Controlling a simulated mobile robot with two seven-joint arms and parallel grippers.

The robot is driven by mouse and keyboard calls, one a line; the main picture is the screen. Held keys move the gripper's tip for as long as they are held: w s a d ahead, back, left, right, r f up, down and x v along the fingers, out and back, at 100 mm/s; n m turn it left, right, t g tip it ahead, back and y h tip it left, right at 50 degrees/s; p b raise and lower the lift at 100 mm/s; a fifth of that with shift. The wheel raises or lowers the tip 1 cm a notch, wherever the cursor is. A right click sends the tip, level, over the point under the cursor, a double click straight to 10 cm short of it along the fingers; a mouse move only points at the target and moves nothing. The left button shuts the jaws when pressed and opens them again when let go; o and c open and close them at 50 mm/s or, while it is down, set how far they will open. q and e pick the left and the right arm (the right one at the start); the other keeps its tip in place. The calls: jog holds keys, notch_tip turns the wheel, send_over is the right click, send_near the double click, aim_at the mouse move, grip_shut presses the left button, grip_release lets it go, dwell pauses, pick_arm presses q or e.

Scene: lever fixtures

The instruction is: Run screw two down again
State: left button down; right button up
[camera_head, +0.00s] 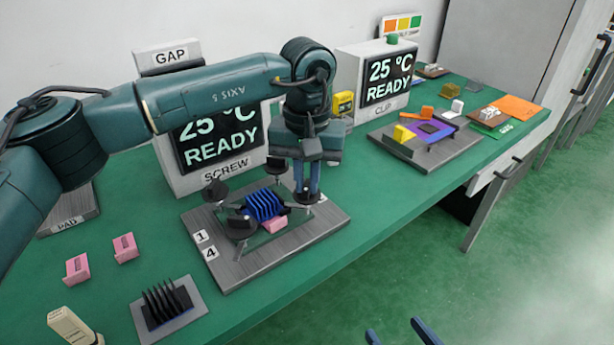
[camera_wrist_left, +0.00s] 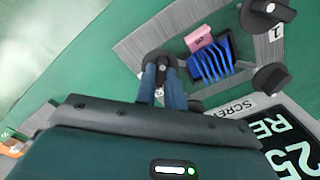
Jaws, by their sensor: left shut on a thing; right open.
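The screw fixture (camera_head: 300,238) is a grey plate with black knob-topped screws at its corners: back left (camera_head: 215,192), back right (camera_head: 274,167), front left (camera_head: 240,226) and front right (camera_head: 306,197). Labels 1 and 4 show at its left edge; no label 2 is readable. A blue finned block (camera_head: 263,206) sits in the middle, with a pink block (camera_head: 274,224) at its front. My left gripper (camera_head: 308,192) points down, shut on the front-right knob; the left wrist view shows its fingers at this knob (camera_wrist_left: 160,62). My right gripper (camera_head: 398,333) is open and empty at the bottom edge.
The SCREW display (camera_head: 220,140) reads 25 °C READY behind the fixture. Two pink blocks (camera_head: 77,268) and a black finned block (camera_head: 165,300) on a grey plate lie front left. The CLIP fixture (camera_head: 445,150) stands right.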

aim_at(307, 184)
pick_arm(q)
jog(key=c, duration=1.5)
grip_release()
pick_arm(e)
jog(key=shift+f, duration=0.1)
pick_arm(q)
notch_tip(307, 184, up, 13)
jog(key=shift+r+p, duration=0.15)
jog(key=shift+p, duration=0.45)
pick_arm(e)
jog(key=shift+a+f+g, duration=0.25)
jog(key=shift+g, duration=0.05)
